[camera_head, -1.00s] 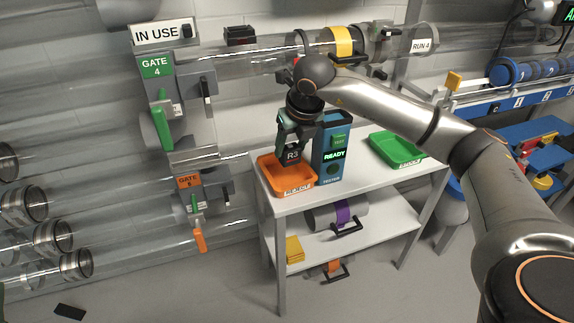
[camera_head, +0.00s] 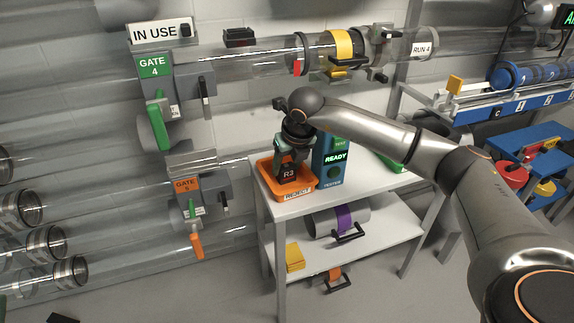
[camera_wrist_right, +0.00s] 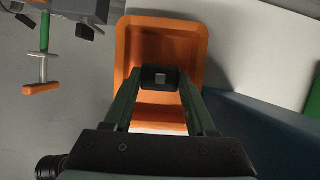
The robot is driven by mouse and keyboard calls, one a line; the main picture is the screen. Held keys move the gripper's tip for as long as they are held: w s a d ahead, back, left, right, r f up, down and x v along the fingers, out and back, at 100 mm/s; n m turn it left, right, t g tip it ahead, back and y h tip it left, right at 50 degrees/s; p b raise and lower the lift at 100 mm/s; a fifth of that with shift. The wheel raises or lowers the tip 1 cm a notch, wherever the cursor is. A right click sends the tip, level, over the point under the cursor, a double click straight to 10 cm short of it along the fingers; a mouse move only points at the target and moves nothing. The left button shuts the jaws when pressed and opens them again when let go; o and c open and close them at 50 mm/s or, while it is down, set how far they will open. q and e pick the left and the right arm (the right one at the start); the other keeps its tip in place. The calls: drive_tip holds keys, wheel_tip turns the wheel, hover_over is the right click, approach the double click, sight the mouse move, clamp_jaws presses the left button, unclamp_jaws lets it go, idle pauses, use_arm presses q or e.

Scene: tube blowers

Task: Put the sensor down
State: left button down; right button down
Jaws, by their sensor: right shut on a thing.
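The sensor, a dark block marked R3 (camera_head: 289,174), is in my right gripper (camera_head: 290,160), low at the orange reject tray (camera_head: 304,191). In the right wrist view, the dark sensor (camera_wrist_right: 160,78) sits between the two fingertips of the right gripper (camera_wrist_right: 161,88). The orange tray (camera_wrist_right: 203,45) lies beneath it there. I cannot tell whether the sensor touches the tray floor. The blue tester (camera_head: 331,172), showing READY, stands just right of the tray. My left gripper is not in view.
A white table (camera_head: 340,195) holds the tray, the tester and a green tray (camera_head: 392,165), partly hidden by my right arm. Clear tubes with Gate 4 (camera_head: 155,66) and an orange-labelled gate (camera_head: 187,185) are at left.

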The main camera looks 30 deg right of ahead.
drive_tip(key=c, duration=0.5)
unclamp_jaws()
drive_tip(key=shift+f, duration=0.1)
